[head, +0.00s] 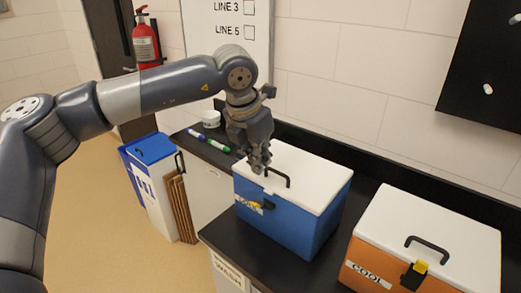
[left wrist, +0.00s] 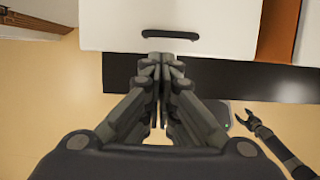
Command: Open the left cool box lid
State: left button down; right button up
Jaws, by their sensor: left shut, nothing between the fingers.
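The left cool box (head: 285,222) is blue with a white lid (head: 312,178), which lies closed on it. A black bar handle (head: 279,177) stands near the lid's front edge; it also shows in the left wrist view (left wrist: 170,35). A black and yellow latch (head: 258,205) is on the box front; I cannot tell its state. My left gripper (head: 259,167) is shut and empty, pointing down by the left end of the handle. In the left wrist view its fingertips (left wrist: 160,60) are just below the handle; contact is unclear. My right gripper (left wrist: 246,114) is open, low beside the counter.
An orange cool box (head: 445,230) with a white lid stands to the right on the black counter (head: 245,250). Markers (head: 218,145) and a white cup (head: 211,118) lie behind left. A blue-lidded bin (head: 150,150) stands on the floor at left.

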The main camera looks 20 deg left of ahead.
aim_at(267, 183)
pick_arm(q)
jog(key=p+x, duration=0.1)
jog(key=x, duration=0.4)
jog(key=shift+w+f+p, duration=0.15)
jog(key=shift+w+p, duration=0.1)
jog(key=shift+p, duration=0.05)
jog(key=shift+f, duration=0.4)
pick_arm(e)
jog(key=shift+w+a+r, duration=0.25)
jog(key=shift+w+r, duration=0.65)
jog(key=shift+r, duration=0.2)
jog(key=shift+s, duration=0.15)
pick_arm(q)
jog(key=shift+r, duration=0.1)
pick_arm(e)
jog(key=shift+s, duration=0.1)
